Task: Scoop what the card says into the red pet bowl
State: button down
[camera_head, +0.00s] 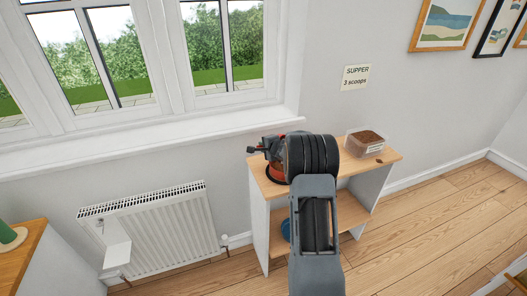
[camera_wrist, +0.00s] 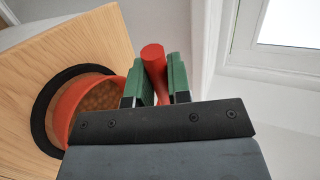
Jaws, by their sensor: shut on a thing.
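The card (camera_head: 356,77) on the wall reads "SUPPER 3 scoops". The red pet bowl (camera_head: 277,173) stands on the wooden shelf unit, mostly behind my arm. In the wrist view the bowl (camera_wrist: 69,105) is at the left on a black ring-shaped mat (camera_wrist: 46,103), with brown kibble (camera_wrist: 98,97) inside. My gripper (camera_wrist: 160,80) has green finger pads shut on a red round handle (camera_wrist: 153,53), beside the bowl. The handle's other end is hidden, so I cannot see a scoop head or its load. A clear tub of brown kibble (camera_head: 367,150) stands at the unit's right end.
A small brown piece (camera_head: 379,161) lies on the shelf top (camera_head: 391,156) by the tub. A blue thing (camera_head: 286,229) is on the lower shelf, partly hidden. A white radiator (camera_head: 160,228) is at left under the window.

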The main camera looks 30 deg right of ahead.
jog(key=shift+s+f+t+b, duration=0.2)
jog(key=shift+t+b, duration=0.8)
jog(key=shift+b, duration=2.05)
jog(key=t+b, duration=0.3)
jog(key=b, duration=1)
jog(key=s+m+t+h+b, duration=0.1)
jog(key=t+b, duration=0.1)
jog(key=b, duration=1.2)
jog(key=shift+s+a+r+t+b, duration=0.2)
jog(key=shift+t+b, duration=0.1)
jog(key=shift+t, duration=0.1)
jog(key=t+b, duration=0.1)
jog(key=b, duration=0.4)
jog(key=m+t+h+b, duration=0.1)
jog(key=b, duration=0.4)
jog(key=shift+s+d+r+t, duration=0.1)
jog(key=shift+s+d+t, duration=0.05)
jog(key=shift+t, duration=0.25)
jog(key=shift+m+b, duration=0.3)
jog(key=shift+b, duration=0.65)
jog(key=shift+s+d+r+m+t+h, duration=0.15)
jog(key=shift+m+t+h, duration=0.15)
jog(key=shift+t+h, duration=0.3)
jog(key=shift+s+a+r+m+t+h, duration=0.15)
jog(key=shift+m+t+h, duration=0.15)
jog(key=shift+t+h, duration=0.25)
jog(key=shift+d, duration=0.15)
jog(key=shift+y, duration=0.25)
